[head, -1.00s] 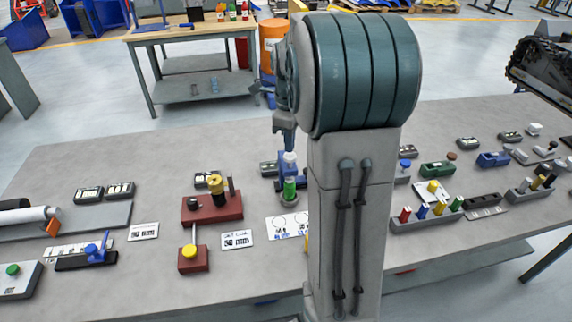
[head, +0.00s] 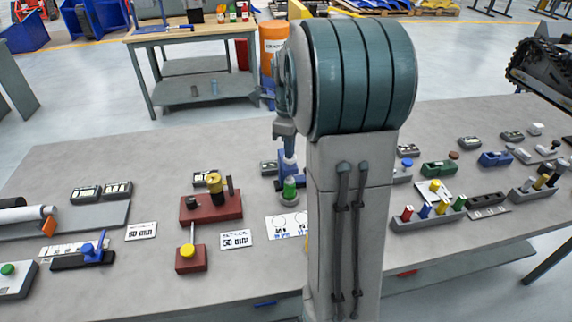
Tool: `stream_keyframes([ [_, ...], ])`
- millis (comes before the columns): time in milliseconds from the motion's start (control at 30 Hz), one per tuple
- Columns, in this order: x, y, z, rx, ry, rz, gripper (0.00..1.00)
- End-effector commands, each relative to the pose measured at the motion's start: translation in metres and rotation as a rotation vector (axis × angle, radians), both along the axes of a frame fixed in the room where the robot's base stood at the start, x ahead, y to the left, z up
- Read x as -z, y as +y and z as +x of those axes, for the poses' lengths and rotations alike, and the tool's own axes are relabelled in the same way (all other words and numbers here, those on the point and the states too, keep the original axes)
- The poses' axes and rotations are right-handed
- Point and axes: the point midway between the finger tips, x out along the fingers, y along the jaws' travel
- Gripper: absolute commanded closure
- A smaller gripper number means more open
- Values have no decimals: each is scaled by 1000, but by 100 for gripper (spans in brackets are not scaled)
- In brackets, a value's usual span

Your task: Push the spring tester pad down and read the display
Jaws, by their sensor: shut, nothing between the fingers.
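A small upright device with a blue upper part (head: 288,166) and a green part (head: 289,187) on a round grey base stands mid-bench, just left of my arm. It appears to be the spring tester. My gripper (head: 285,146) is shut and empty, pointing down directly over its top. The fingertips overlap the top in this view, so I cannot tell whether they touch the pad. A small dark box with a light face (head: 268,168) stands beside it and may be the display. Its reading is too small to make out.
A grey holder with coloured pegs (head: 428,221) lies right of my arm. Bare grey bench (head: 120,165) lies behind the left fixtures.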

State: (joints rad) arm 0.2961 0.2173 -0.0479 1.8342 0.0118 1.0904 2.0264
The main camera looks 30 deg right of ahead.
Motion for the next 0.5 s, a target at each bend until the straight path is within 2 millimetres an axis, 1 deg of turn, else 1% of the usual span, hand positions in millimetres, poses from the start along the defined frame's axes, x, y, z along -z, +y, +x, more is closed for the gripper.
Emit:
stream_keyframes([
  [267,0,0,0,0,0,0,100],
  [500,6,0,0,0,1,0,100],
])
